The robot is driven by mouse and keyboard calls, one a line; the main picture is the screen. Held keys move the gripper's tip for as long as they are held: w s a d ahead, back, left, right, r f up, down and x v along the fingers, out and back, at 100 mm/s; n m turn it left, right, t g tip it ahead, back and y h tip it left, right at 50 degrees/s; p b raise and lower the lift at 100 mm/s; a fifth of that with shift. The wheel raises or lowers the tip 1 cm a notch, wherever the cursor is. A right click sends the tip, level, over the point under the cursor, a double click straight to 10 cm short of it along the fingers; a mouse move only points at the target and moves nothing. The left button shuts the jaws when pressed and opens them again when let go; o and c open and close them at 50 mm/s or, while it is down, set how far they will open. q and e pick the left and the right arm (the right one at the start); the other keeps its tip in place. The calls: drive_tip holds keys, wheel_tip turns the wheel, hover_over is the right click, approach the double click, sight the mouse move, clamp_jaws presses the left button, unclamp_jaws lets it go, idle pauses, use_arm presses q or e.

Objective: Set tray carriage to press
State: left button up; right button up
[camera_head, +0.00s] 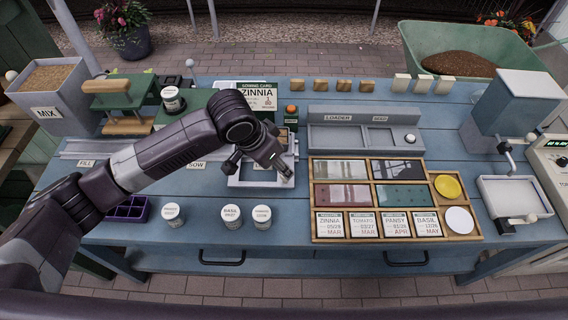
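A white tray carriage (238,181) sits on the pale rail (110,150) along the left half of the blue bench, at the rail's right end. The rail's front edge carries FILL (86,163) and SOW (197,165) labels; a further label by the carriage is too small to read. My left arm reaches across the rail from the left. Its gripper (284,174) points down at the carriage's right side, touching or very close to it. I cannot tell whether its fingers are closed on anything. The arm hides part of the rail and carriage. My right gripper is out of view.
A green stand (118,98) and a grey MIX bin (52,88) stand behind the rail at left. A LOADER unit (365,128) and a wooden card tray (390,160) are right of the carriage. Lidded jars (262,217) and a purple tray (128,207) line the front edge.

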use_arm(q)
drive_tip(key=x, duration=0.4)
drive_tip(key=shift+d+f+p, duration=0.1)
drive_tip(key=shift+p, duration=0.2)
drive_tip(key=shift+x, duration=0.85)
drive_tip(key=c, duration=0.9)
clamp_jaws()
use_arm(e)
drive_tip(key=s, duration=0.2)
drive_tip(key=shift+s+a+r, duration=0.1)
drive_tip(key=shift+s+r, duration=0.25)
